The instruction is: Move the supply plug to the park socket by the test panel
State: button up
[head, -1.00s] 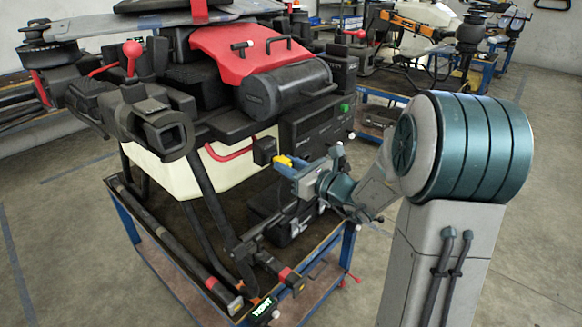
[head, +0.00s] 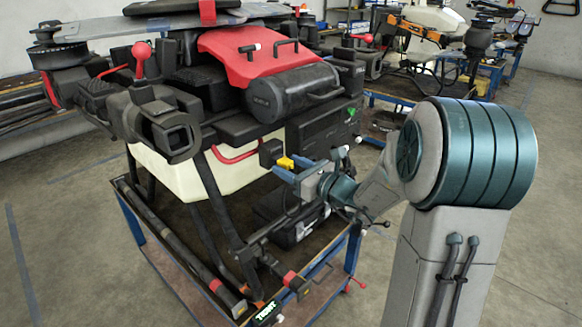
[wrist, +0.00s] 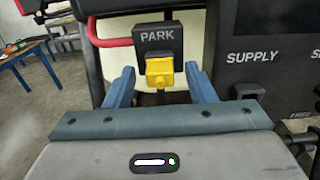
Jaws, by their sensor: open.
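The yellow supply plug (wrist: 160,73) sits at the lower front of the black box marked PARK (wrist: 158,42); it appears seated there. In the head view the plug (head: 285,163) shows just right of this park box (head: 271,152). My gripper (wrist: 159,82) is open, with its blue fingers to the left and right of the plug and a visible gap on each side. It also shows in the head view (head: 296,170), close to the plug. The test panel (wrist: 262,55) is right of the park box. Its SUPPLY socket (wrist: 248,90) looks empty, partly cut off by my gripper's edge.
The drone (head: 230,110) stands on a blue-framed cart (head: 345,262) and fills the space behind the park box. A red tube (wrist: 105,35) runs left of the box. Black landing legs (head: 212,205) stand below. Open floor (head: 90,250) lies left of the cart.

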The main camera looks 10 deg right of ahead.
jog(key=b+v, duration=0.2)
jog(key=v, duration=1.1)
jog(key=shift+s+d, duration=0.2)
jog(key=shift+s, duration=0.1)
jog(key=s+a+f+n+g, duration=0.3)
jog(key=s+a+n+g, duration=0.3)
jog(key=a+n, duration=0.1)
jog(key=s+a+f+n+g, duration=0.3)
jog(key=s+a+n+g, duration=0.2)
jog(key=s+a+n, duration=0.15)
jog(key=s+d+f+n+h, duration=0.1)
jog(key=s+d+n+h, duration=0.5)
jog(key=n+h, duration=0.4)
jog(key=shift+d+f+n+g+h, duration=0.2)
jog(key=shift+d+n+g+h, duration=0.15)
jog(key=shift+n, duration=2.2)
